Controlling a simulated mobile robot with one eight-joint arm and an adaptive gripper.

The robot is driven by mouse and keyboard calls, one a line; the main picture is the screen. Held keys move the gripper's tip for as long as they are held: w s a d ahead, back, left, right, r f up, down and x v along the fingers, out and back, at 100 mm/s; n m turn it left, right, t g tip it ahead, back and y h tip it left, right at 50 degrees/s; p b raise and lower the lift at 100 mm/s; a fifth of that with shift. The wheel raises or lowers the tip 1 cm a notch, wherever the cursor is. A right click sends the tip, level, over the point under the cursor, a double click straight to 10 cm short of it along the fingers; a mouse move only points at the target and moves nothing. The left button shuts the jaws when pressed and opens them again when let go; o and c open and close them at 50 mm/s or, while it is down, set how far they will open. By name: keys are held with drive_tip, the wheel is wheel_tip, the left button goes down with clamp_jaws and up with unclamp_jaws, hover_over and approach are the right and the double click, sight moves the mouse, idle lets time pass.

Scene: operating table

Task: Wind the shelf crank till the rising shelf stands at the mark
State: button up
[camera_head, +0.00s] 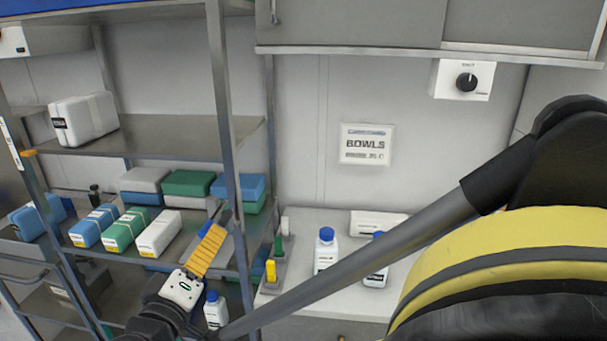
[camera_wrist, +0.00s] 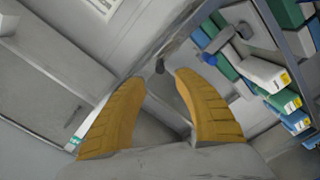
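The metal shelf unit fills the left of the head view. Its upper grey shelf (camera_head: 190,140) carries a white box, and an orange tab (camera_head: 28,153) sits near its left front corner. A white marked strip (camera_head: 11,142) runs on the left post beside the tab; its markings are too small to read. My gripper (camera_head: 216,230) is in front of the right front post, its orange fingers pointing up. In the wrist view my gripper (camera_wrist: 160,76) is open, with nothing between the fingers. A grey piece with a blue grip (camera_wrist: 212,58), possibly the crank, shows beyond the right finger.
Blue, green and white packs (camera_head: 122,229) fill the lower shelf. A counter (camera_head: 305,222) with white bottles (camera_head: 326,251) stands right of the unit. A wall cabinet (camera_head: 350,25) and a dial (camera_head: 466,82) are above. My own arm crosses the lower right.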

sight(221, 225)
drive_tip(key=w, duration=0.2)
drive_tip(key=w+b, duration=0.1)
drive_tip(key=w, duration=0.5)
drive_tip(key=shift+w+d+b, duration=0.1)
drive_tip(key=shift+d+b, duration=0.2)
drive_tip(key=shift+b, duration=0.1)
clamp_jaws()
